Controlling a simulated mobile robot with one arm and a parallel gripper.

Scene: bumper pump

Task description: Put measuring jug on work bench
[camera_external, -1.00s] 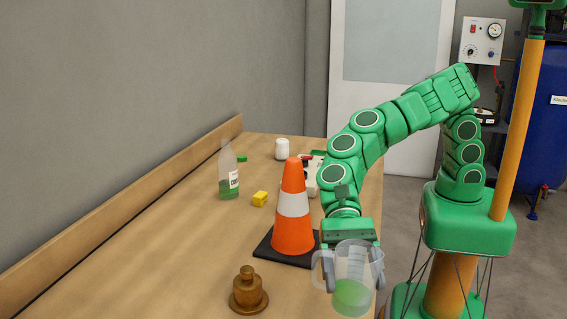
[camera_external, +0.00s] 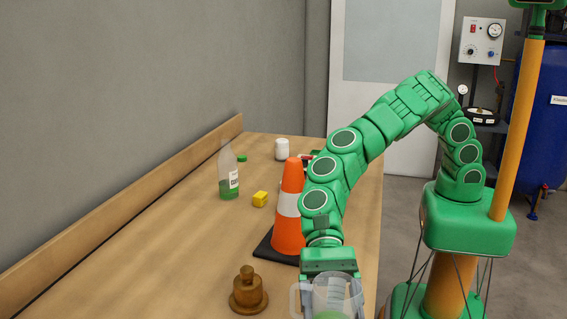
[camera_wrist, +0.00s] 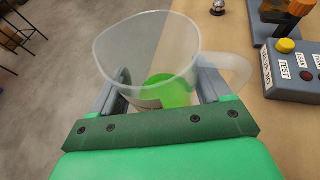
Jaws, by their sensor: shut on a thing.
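The measuring jug (camera_external: 335,292) is clear, with green liquid inside and a handle on one side. It is at the bottom edge of the external view, partly cut off by the frame. In the wrist view the jug (camera_wrist: 150,55) sits between the fingers of my gripper (camera_wrist: 160,90), which is shut on it. The jug looks roughly upright. The work bench (camera_external: 150,235) is a long wooden top along the wall, and the jug is near its right front edge. I cannot tell whether the jug's bottom touches the bench, as it is out of the frame.
An orange cone (camera_external: 289,205) stands behind my gripper. A brass weight (camera_external: 248,292) stands left of the jug. A bottle (camera_external: 228,175), a yellow block (camera_external: 260,199) and a white jar (camera_external: 282,149) are farther back.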

